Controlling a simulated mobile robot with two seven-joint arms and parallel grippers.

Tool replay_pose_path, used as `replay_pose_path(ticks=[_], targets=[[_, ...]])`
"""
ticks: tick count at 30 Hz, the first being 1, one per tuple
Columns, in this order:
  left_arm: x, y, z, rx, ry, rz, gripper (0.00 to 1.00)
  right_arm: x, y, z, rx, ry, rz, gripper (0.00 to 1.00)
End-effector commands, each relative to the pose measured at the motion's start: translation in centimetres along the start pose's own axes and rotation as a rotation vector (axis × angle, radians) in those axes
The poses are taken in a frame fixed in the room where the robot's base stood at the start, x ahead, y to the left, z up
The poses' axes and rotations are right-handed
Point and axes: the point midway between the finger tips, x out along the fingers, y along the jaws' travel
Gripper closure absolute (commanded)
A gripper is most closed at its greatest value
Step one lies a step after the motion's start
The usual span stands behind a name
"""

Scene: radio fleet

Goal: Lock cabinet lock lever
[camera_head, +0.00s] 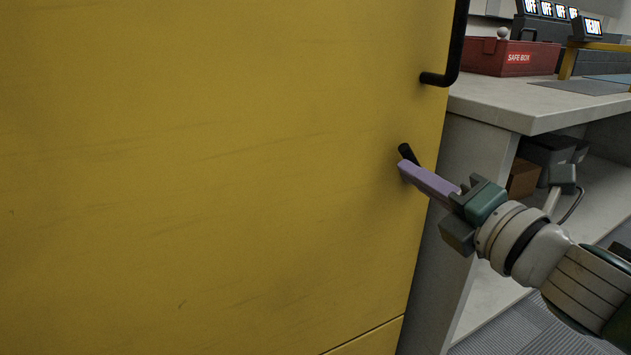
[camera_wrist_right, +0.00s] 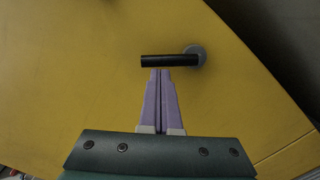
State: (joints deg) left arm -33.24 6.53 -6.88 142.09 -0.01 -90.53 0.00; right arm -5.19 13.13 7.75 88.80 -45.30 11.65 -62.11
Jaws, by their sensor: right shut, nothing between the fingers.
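A yellow cabinet door (camera_head: 220,170) fills most of the head view. A short black lock lever (camera_head: 407,153) sits near its right edge, below the black door handle. In the right wrist view the lever (camera_wrist_right: 168,60) extends to the left from a round grey base (camera_wrist_right: 196,54). My right gripper (camera_head: 404,170) has purple fingers pressed together with nothing between them. Its fingertips (camera_wrist_right: 160,72) are right at the lever, just below it in the wrist view; whether they touch it I cannot tell. The gripper hides part of the lever in the head view. My left gripper is not in view.
A black door handle (camera_head: 459,45) stands out from the cabinet above the lever. A grey bench (camera_head: 530,105) is to the right, carrying a red safe box (camera_head: 500,58). A brown box (camera_head: 522,179) sits on the shelf under it.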

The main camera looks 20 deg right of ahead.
Motion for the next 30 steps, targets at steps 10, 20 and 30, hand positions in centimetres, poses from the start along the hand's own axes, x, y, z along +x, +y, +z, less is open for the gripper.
replay_pose_path(ticks=[10,20,30], targets=[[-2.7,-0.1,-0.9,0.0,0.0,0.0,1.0,0.1,0.7,1.7,0.309,-0.001,-0.017,1.0],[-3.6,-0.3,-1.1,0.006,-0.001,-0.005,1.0,0.1,0.6,2.6,0.457,-0.001,-0.023,1.0],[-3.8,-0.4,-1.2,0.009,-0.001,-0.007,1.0,0.1,0.5,2.9,0.454,-0.001,-0.023,1.0]])
